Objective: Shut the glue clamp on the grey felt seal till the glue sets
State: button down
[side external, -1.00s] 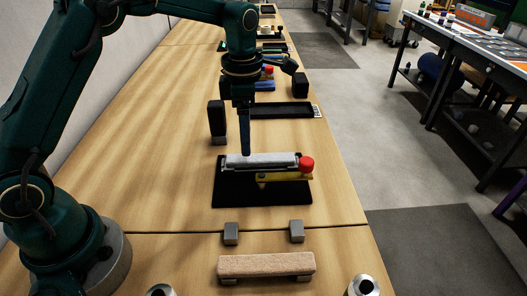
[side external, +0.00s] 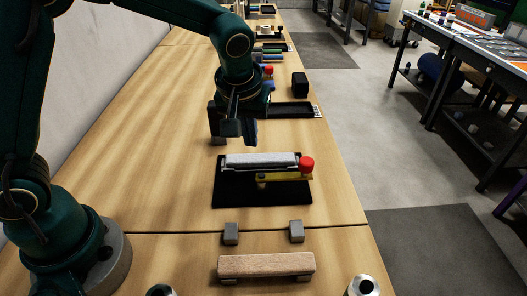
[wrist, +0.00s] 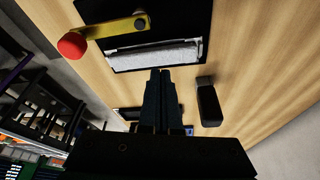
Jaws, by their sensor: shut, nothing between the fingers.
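The grey felt seal (side external: 260,160) is a long pale strip in a holder on a black base plate (side external: 235,195). It also shows in the wrist view (wrist: 155,56). The glue clamp is a yellow lever (side external: 285,177) with a red knob (side external: 306,164). In the wrist view, the lever (wrist: 110,27) lies beside the seal, not across it, with its knob (wrist: 72,45) out past the seal's end. My gripper (side external: 251,141) is shut and empty, tilted above and behind the seal. Its fingers (wrist: 160,74) show together in the wrist view, apart from the clamp.
A black upright block (side external: 214,118) stands behind my gripper, and another (side external: 300,84) stands farther right. A dark tray (side external: 290,110) lies behind the plate. In front are two grey blocks (side external: 231,233) and a tan bar (side external: 266,265). The wood left of the plate is clear.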

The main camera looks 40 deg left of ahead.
jog(key=s+d+r+m+t+h, duration=0.5)
jog(key=s+d+m, duration=0.55)
jog(key=m, duration=0.65)
jog(key=shift+g+y, duration=0.5)
jog(key=shift+y, duration=0.2)
jog(key=x, duration=0.6)
jog(key=w+d+r+x, duration=0.1)
jog(key=x, duration=0.3)
jog(key=shift+w, duration=0.15)
jog(key=shift+w+a, duration=0.25)
jog(key=shift+w, duration=0.3)
jog(key=shift+w+a, duration=0.25)
jog(key=shift+w, duration=0.25)
jog(key=shift+w+a, duration=0.35)
jog(key=shift+w, duration=0.45)
jog(key=shift+w, duration=0.1)
